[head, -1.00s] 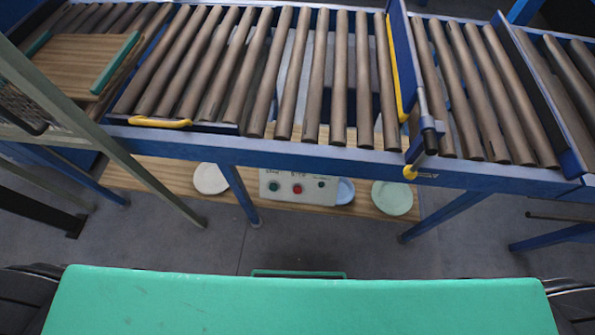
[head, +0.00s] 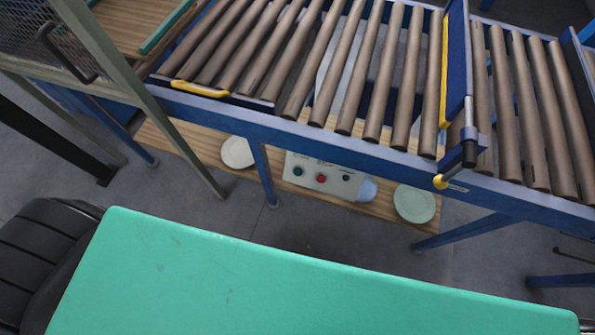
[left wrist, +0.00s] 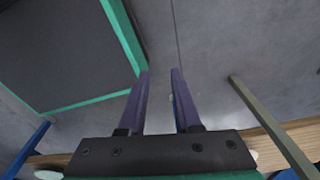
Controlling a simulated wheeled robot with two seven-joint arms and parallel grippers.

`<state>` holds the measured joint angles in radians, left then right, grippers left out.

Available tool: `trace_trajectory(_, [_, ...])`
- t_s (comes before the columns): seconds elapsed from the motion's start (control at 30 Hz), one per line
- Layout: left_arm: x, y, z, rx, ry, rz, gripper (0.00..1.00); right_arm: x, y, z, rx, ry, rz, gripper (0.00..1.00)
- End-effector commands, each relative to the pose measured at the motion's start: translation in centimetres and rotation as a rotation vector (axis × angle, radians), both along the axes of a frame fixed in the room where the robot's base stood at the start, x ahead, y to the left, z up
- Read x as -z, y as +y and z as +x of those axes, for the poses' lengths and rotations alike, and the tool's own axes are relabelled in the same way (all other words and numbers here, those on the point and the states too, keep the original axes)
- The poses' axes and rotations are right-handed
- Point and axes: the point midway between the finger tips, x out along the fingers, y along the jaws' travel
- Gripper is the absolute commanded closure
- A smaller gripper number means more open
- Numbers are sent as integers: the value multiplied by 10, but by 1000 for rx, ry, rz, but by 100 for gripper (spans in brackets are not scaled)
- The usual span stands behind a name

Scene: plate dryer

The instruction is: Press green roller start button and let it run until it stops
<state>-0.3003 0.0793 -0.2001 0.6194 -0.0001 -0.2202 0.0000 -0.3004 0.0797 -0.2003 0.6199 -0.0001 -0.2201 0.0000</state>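The green start button (head: 298,171) is at the left of a pale control panel (head: 334,187) under the roller conveyor. A red button (head: 321,178) and a dark button (head: 346,178) sit to its right on the same panel. My left gripper (left wrist: 159,72) shows in the left wrist view with its two fingers apart and nothing between them. Its fingertips are over grey floor, and no button shows in that view. Neither gripper shows in the head view. The right gripper is not in view.
The conveyor's blue frame (head: 300,130) runs above the panel, with legs on both sides. A wooden lower shelf (head: 195,143) carries a white plate (head: 237,152), a blue plate (head: 367,190) and a pale green plate (head: 414,204).

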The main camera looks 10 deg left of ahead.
Motion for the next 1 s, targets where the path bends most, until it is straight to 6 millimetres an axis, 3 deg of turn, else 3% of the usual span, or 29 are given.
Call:
trace_trajectory(0.03, [0, 0, 0, 0, 0, 0, 92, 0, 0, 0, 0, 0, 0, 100])
trace_trajectory(0.07, [0, 0, 0, 0, 0, 0, 100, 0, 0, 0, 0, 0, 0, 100])
trace_trajectory(1.0, [0, 0, 1, 0, -1, 0, 100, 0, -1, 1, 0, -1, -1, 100])
